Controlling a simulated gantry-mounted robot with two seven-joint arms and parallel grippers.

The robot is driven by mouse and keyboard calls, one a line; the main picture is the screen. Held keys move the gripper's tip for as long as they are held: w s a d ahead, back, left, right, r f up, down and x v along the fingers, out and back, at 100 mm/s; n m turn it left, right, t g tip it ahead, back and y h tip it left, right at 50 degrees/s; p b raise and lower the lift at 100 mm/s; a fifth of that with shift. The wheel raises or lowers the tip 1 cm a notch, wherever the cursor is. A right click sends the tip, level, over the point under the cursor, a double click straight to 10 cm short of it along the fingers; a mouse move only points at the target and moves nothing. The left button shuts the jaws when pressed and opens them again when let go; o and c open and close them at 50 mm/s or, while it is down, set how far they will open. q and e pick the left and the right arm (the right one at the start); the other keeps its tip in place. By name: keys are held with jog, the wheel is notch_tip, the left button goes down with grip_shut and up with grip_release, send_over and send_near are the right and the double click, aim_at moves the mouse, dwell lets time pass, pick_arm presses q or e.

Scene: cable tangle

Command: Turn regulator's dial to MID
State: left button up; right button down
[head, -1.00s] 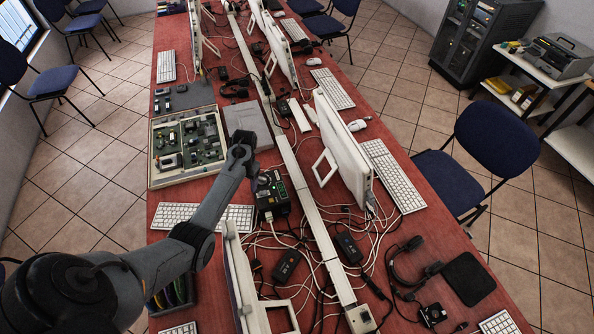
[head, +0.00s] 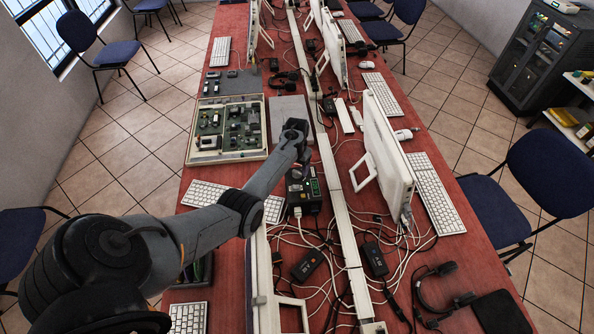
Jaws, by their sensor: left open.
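A black box with small green lights (head: 303,190), which looks like the regulator, sits on the red table left of the long white cable duct. Its dial and setting are too small to read. My left arm reaches in from the lower left, and its gripper (head: 298,128) appears just above the box in the picture, over the edge of a grey panel. It looks empty and apart from the box. The fingers are small and dark, hard to make out. My right gripper is not in view.
The white cable duct (head: 328,165) runs along the table (head: 415,270). A monitor (head: 388,145) stands to the right of the box. White and black cables tangle around power bricks (head: 308,264) in front. A tray of circuit parts (head: 226,130) lies to the left.

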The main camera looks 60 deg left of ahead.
aim_at(297, 174)
pick_arm(q)
jog(key=shift+f, duration=1.1)
jog(key=c, duration=1.1)
jog(key=shift+o, duration=0.2)
jog(key=shift+r+n, duration=0.1)
jog(key=shift+n, duration=0.6)
jog(key=shift+n+p, duration=0.65)
jog(key=shift+n, duration=2.45)
jog(key=shift+p, duration=0.3)
